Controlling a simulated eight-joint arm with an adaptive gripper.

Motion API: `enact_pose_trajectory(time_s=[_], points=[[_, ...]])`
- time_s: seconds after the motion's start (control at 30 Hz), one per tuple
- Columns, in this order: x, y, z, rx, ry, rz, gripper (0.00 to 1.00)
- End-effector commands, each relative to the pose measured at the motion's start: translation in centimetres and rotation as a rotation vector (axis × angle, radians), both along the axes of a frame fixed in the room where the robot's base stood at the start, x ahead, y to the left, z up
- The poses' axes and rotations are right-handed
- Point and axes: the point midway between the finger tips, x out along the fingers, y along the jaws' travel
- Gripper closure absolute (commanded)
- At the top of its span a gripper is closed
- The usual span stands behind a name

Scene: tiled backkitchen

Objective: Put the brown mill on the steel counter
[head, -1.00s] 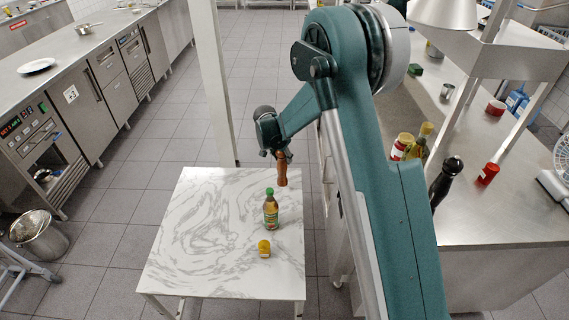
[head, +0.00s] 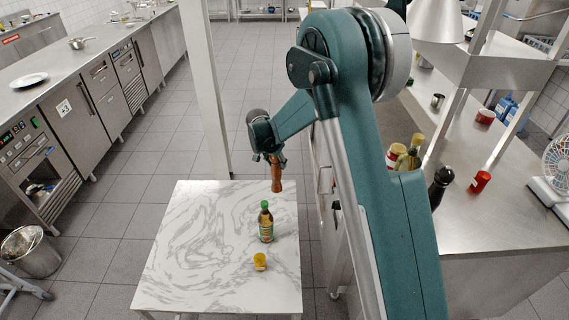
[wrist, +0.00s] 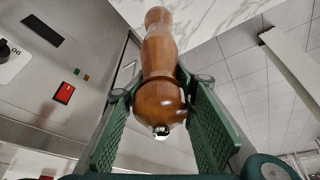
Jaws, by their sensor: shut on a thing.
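The brown wooden mill (head: 276,176) hangs upright from my gripper (head: 273,155) in the head view, in the air near the far right corner of the marble table. In the wrist view the mill (wrist: 160,60) sits between the two green finger pads of my gripper (wrist: 163,105), which are shut around its knobbed end. The steel counter (head: 490,205) is on the right in the head view, partly hidden behind my arm.
The counter holds a black mill (head: 440,184), a red can (head: 480,181), bottles and a fan (head: 556,165).

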Motion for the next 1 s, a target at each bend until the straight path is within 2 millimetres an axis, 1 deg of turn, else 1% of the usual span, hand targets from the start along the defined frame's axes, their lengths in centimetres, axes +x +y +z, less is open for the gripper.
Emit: enact_pose_trajectory(time_s=[0.37,0.57,0.67,0.77,1.0], points=[[0.0,-0.1,0.2,0.000,0.000,0.000,0.99],[0.0,-1.4,1.4,0.001,0.001,-0.001,0.99],[0.0,-2.6,2.7,0.002,0.003,0.001,0.99],[-0.1,-4.2,4.4,0.003,0.005,0.001,0.99],[-0.8,-9.1,9.3,0.008,0.013,0.006,0.99]])
